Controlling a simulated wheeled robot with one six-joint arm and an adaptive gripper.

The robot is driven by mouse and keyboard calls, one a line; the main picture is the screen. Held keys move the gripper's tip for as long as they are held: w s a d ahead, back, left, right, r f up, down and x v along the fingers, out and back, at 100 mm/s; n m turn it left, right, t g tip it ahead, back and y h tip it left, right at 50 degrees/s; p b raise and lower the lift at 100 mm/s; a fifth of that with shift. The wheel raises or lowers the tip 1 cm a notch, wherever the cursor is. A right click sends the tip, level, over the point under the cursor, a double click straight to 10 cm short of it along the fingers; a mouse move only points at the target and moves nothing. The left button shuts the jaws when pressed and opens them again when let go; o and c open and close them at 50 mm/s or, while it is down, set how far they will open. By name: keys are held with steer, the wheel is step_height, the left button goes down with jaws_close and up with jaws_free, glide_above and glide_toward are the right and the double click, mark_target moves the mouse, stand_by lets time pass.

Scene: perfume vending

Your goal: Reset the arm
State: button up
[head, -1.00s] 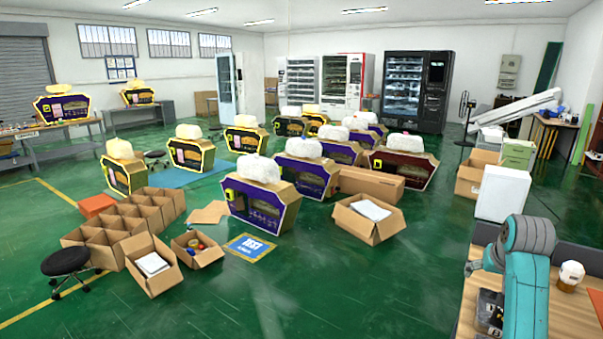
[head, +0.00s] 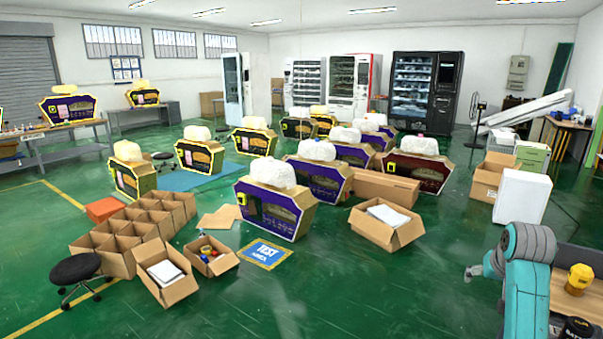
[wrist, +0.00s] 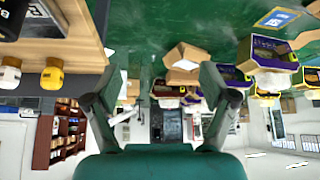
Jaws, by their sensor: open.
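My arm (head: 525,275) is teal and grey and folded at the lower right of the head view, beside the wooden bench top. In the wrist view my gripper (wrist: 160,78) has its two dark fingers spread wide apart. Nothing is between the fingers. The wrist picture is upside down, with the green floor at the top. Whether the gripper's fingertips show in the head view, I cannot tell.
A wooden bench (head: 562,300) with a yellow-topped item (head: 580,278) stands close to the arm's right. A white cabinet (head: 522,198) is behind it. An open box (head: 386,225) and several purple display units (head: 275,208) stand ahead. The green floor (head: 390,295) left of the arm is clear.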

steer(key=s+a+f+n+t, duration=0.1)
steer(key=s+a+f, duration=0.35)
steer(key=f, duration=0.55)
steer(key=s+a+f+t, duration=0.1)
steer(key=s+a+f, duration=0.3)
steer(key=f, duration=0.6)
steer(key=s+a+f+n+t, duration=0.1)
steer(key=s+a+f, duration=0.4)
steer(key=s, duration=0.2)
steer(key=s+a+f+t, duration=0.1)
steer(key=s+a+f, duration=0.35)
steer(key=s, duration=0.35)
steer(key=s+a+r+n+t+y, duration=0.1)
steer(key=s+a, duration=0.2)
steer(key=s, duration=0.6)
steer(key=s+a+r+t, duration=0.1)
steer(key=s+a, duration=0.3)
steer(key=s, duration=0.5)
steer(key=s+a+r+n+t+y, duration=0.1)
steer(key=s+a+r+t, duration=0.1)
steer(key=s+r, duration=1.1)
steer(key=shift+s+a+r+t, duration=0.15)
steer(key=shift+s+a+t, duration=0.2)
steer(key=shift+s, duration=0.6)
